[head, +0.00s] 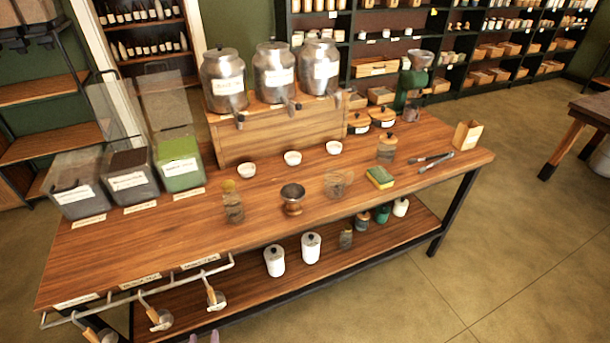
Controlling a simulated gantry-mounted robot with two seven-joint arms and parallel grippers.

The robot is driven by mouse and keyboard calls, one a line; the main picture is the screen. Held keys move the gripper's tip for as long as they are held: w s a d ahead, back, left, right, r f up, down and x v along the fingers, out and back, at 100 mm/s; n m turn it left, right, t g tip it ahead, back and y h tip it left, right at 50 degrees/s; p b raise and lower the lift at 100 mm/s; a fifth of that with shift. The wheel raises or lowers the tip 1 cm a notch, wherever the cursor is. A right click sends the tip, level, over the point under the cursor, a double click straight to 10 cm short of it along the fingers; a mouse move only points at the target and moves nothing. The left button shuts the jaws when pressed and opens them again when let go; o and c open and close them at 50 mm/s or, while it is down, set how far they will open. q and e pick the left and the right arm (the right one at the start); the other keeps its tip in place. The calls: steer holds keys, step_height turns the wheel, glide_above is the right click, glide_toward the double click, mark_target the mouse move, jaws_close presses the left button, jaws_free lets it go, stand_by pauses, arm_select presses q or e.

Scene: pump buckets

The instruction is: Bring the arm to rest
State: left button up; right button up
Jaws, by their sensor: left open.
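My right gripper is not in view. The wooden table (260,230) fills the middle of the view.
Three metal canisters (274,75) stand on a wooden box at the back. Lidded bins (128,178) stand at the left. Small white bowls (292,158), jars, a sponge (380,177) and tongs (436,162) are on the tabletop. White canisters (311,247) stand on the lower shelf.

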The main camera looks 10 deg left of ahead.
arm_select(q)
steer(key=s+d+r+m+g+h, duration=0.25)
steer(key=s+d+g, duration=0.2)
steer(key=s, duration=0.25)
steer(key=s+d+r+m+g+h, duration=0.25)
steer(key=s+m+g, duration=0.2)
steer(key=s, duration=0.25)
step_height(320, 180, up, 33)
steer(key=p, duration=3.4)
steer(key=shift+w+d+h, duration=0.3)
steer(key=shift+w+d, duration=0.1)
steer(key=shift+c, duration=0.3)
